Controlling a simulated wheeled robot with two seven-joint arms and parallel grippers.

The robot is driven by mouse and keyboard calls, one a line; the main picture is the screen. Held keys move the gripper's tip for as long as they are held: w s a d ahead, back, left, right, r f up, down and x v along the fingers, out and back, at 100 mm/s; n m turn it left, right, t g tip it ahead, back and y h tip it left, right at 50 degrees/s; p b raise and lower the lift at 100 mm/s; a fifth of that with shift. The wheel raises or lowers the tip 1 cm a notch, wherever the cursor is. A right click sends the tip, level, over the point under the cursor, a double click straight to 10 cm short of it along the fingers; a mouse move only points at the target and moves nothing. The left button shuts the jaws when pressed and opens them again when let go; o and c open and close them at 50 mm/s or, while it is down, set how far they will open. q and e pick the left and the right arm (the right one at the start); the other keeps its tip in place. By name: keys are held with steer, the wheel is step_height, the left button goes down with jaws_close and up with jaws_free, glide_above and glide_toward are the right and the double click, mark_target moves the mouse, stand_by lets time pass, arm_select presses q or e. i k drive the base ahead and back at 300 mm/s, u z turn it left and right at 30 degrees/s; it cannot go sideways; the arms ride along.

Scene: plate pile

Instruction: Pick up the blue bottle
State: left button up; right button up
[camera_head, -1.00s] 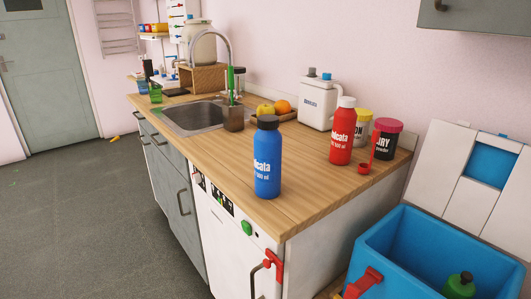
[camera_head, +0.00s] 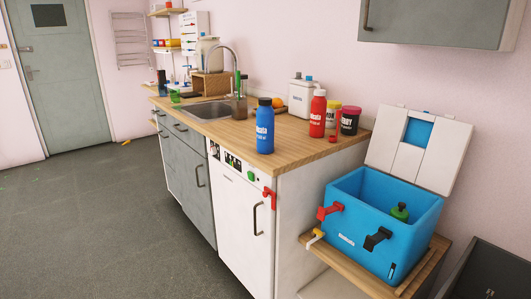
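The blue bottle (camera_head: 265,128) stands upright on the wooden countertop (camera_head: 298,150), close to its front edge and near the right end. It has a dark cap and white lettering. Nothing touches it from the front, and its whole front shows. Neither of my grippers is in the head view.
A red bottle (camera_head: 317,115), a yellow-lidded jar and a dark jar with a red lid (camera_head: 349,121) stand right of the blue bottle. A sink (camera_head: 207,110) lies to the left. A blue open cooler box (camera_head: 367,231) sits lower right.

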mark_target(264, 115)
steer(key=u, duration=1.1)
steer(key=i, duration=1.3)
steer(key=z, duration=0.15)
